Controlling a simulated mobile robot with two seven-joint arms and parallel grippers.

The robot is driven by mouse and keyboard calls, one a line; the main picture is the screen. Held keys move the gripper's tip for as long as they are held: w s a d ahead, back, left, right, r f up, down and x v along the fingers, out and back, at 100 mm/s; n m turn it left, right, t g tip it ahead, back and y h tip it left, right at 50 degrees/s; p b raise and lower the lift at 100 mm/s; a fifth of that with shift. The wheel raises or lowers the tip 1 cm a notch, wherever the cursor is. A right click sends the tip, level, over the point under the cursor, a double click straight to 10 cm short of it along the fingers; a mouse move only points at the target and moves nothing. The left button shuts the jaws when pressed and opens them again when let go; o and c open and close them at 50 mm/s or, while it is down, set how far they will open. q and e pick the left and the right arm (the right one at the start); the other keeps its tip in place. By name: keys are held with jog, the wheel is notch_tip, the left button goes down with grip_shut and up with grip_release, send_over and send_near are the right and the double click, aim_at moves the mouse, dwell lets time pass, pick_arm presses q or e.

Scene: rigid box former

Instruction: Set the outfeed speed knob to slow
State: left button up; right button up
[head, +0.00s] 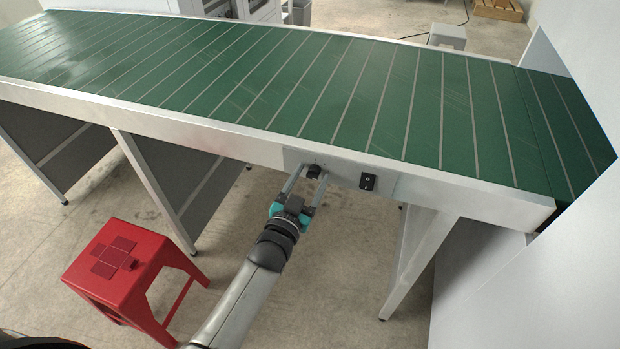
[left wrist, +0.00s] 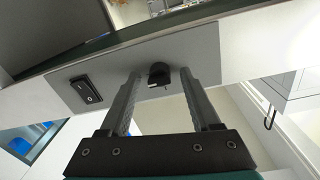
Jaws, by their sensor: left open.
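The outfeed speed knob (head: 313,171) is a small black knob on the grey control plate (head: 343,174) on the conveyor's front side. It also shows in the left wrist view (left wrist: 159,74), where a pale mark lies on its face. My left gripper (head: 306,176) is open, with its two fingertips near the plate on either side of the knob. In the left wrist view the fingers (left wrist: 158,82) flank the knob with gaps on both sides. I cannot tell which setting the knob points to. My right gripper is not in view.
A black rocker switch (head: 367,182) sits on the same plate, to the right of the knob. The green conveyor belt (head: 290,85) is bare. A red stool (head: 125,262) stands at the lower left. Conveyor legs (head: 418,262) stand below the frame.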

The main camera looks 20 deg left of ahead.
pick_arm(q)
grip_shut()
dwell(0.4)
dwell(0.4)
jog(key=n, duration=0.3)
jog(key=shift+a+n+p, duration=0.1)
jog(key=shift+n+p, duration=0.3)
jog(key=n, duration=0.4)
jog(key=shift+n, duration=0.4)
jog(key=n, duration=0.4)
jog(key=shift+f+n+t+y, duration=0.1)
jog(key=shift+n+t+y, duration=0.2)
jog(key=n+b, duration=0.1)
jog(key=n, duration=0.4)
jog(key=shift+n, duration=0.3)
